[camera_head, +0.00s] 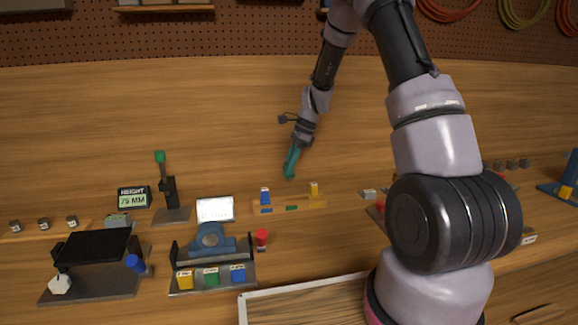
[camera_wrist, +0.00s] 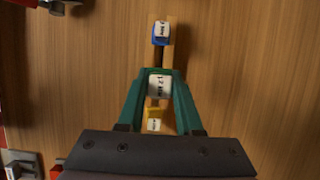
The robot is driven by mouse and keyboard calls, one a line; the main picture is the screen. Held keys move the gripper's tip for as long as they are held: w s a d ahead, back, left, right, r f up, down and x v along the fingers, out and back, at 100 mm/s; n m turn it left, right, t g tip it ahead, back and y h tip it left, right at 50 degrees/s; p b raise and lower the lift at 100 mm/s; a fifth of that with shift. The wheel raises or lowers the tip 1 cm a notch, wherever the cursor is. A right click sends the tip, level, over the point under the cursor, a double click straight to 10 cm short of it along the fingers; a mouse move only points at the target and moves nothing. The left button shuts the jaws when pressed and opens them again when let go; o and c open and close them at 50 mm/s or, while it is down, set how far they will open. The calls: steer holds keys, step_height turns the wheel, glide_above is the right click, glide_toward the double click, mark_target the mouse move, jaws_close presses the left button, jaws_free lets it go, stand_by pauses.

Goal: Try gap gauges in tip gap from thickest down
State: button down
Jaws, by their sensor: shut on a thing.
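My gripper (camera_head: 290,176) is above the gauge rack in the head view. In the wrist view its teal fingers (camera_wrist: 158,72) are shut on a gauge with a white label (camera_wrist: 158,85); the label's text is hard to read. The wooden gauge rack (camera_head: 278,207) holds a blue gauge (camera_head: 265,195) at its left and a yellow gauge (camera_head: 313,189) at its right, with a green mark between them. In the wrist view the blue gauge (camera_wrist: 161,35) is beyond the fingers and the yellow gauge (camera_wrist: 154,122) nearer. A blue ring-shaped housing (camera_head: 210,241), perhaps the ducted rotor, stands left of the rack.
Yellow, green and blue labelled blocks (camera_head: 211,278) line the housing's front. A red knob (camera_head: 261,238) stands beside it. A white panel (camera_head: 215,209), a green-topped stand (camera_head: 170,192) and a black fixture (camera_head: 95,248) are nearby. A white-rimmed tray (camera_head: 300,287) is in front.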

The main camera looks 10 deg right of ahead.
steer(key=shift+f, duration=3.15)
steer(key=shift+f, duration=1.4)
steer(key=c, duration=0.5)
jaws_free()
